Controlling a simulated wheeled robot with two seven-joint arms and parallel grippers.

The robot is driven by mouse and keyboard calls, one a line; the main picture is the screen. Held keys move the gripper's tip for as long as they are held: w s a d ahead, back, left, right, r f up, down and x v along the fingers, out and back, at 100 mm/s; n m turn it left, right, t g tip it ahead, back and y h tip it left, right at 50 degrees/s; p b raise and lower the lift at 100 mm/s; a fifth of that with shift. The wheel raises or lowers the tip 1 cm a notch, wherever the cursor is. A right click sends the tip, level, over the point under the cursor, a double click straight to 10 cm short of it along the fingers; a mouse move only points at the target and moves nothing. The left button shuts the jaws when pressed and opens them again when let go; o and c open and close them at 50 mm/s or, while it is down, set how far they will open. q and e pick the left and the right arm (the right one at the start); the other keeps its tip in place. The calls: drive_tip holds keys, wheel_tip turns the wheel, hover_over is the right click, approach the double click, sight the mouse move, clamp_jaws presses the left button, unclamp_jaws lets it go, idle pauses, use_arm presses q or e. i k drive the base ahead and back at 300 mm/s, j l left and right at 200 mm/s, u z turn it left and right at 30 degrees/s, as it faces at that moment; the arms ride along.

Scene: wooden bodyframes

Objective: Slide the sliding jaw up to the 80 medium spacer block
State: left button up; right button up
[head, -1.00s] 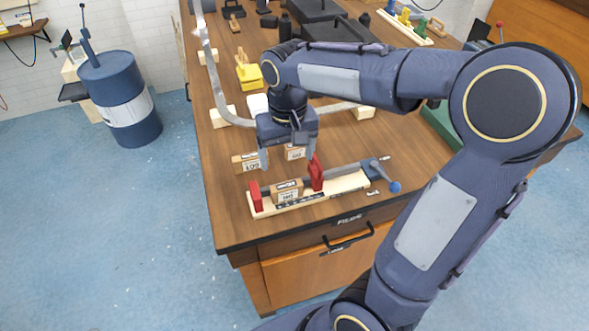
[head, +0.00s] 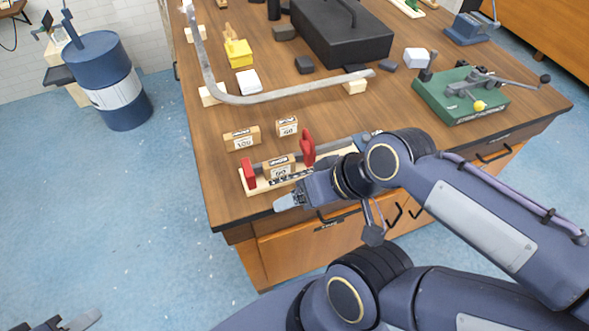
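A bar clamp lies on a pale wooden base (head: 330,154) near the table's front edge. Its red fixed jaw (head: 248,174) is at the left end and its red sliding jaw (head: 307,149) stands further right on the bar. The 80 medium spacer block (head: 280,168) sits between them, with a small gap showing before the sliding jaw. My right gripper (head: 289,202) is in front of the base, low by the table edge, apart from both jaws; its finger opening is unclear. My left gripper (head: 75,322) is partly visible at the bottom left, away from the table.
Two other spacer blocks, the 100 block (head: 242,139) and the 60 block (head: 287,127), stand behind the clamp. A bent grey bar (head: 270,98) curves across the table behind them. A green-based device (head: 462,96) is at right. A black case (head: 340,35) is at the back.

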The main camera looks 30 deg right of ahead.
sight(307, 145)
drive_tip(key=z, duration=1.35)
drive_tip(key=k+l+u, duration=0.1)
drive_tip(key=u, duration=0.3)
drive_tip(key=k+l, duration=0.05)
